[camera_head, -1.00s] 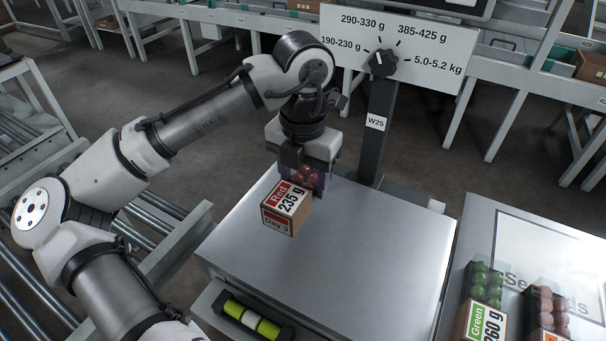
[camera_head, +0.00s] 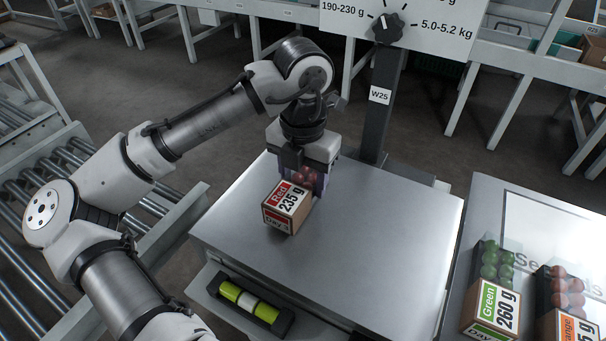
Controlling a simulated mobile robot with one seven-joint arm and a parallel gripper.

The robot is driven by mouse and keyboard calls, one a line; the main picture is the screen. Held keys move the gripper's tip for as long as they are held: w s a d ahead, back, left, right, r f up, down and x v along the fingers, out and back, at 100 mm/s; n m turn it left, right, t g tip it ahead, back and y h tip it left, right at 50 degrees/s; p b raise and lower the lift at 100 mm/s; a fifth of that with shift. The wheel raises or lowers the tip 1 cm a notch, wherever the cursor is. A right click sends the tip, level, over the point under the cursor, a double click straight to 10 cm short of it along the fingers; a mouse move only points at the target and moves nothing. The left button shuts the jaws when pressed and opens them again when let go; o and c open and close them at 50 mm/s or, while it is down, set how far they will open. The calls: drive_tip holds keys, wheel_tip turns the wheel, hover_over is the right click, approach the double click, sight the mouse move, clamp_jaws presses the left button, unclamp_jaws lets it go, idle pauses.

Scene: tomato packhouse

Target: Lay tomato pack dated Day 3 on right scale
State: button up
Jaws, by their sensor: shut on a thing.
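The tomato pack (camera_head: 288,206) is a small brown carton with red tomatoes, labelled "Red", "235 g" and "Day 3". My gripper (camera_head: 306,178) is shut on its rear part, above the left half of the scale's steel plate (camera_head: 375,240). I cannot tell whether the pack's underside touches the plate. The scale has a dark post (camera_head: 381,100) marked W25 and a dial (camera_head: 387,28) with gram and kilogram ranges. The rest of the plate is bare. Only this one scale shows, so whether it is the right one cannot be told.
A surface at right bears a green tomato pack (camera_head: 490,306) marked 260 g and an orange one (camera_head: 570,325), partly cut off. A spirit level (camera_head: 249,303) sits at the scale's lower front. A roller conveyor (camera_head: 40,180) runs at left.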

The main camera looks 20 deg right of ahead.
drive_tip(key=shift+f, duration=0.35)
idle(0.4)
drive_tip(key=o, duration=1.2)
wheel_tip(320, 180, up, 14)
drive_tip(key=p, duration=0.3)
drive_tip(key=shift+p, duration=0.35)
drive_tip(key=shift+f, duration=0.15)
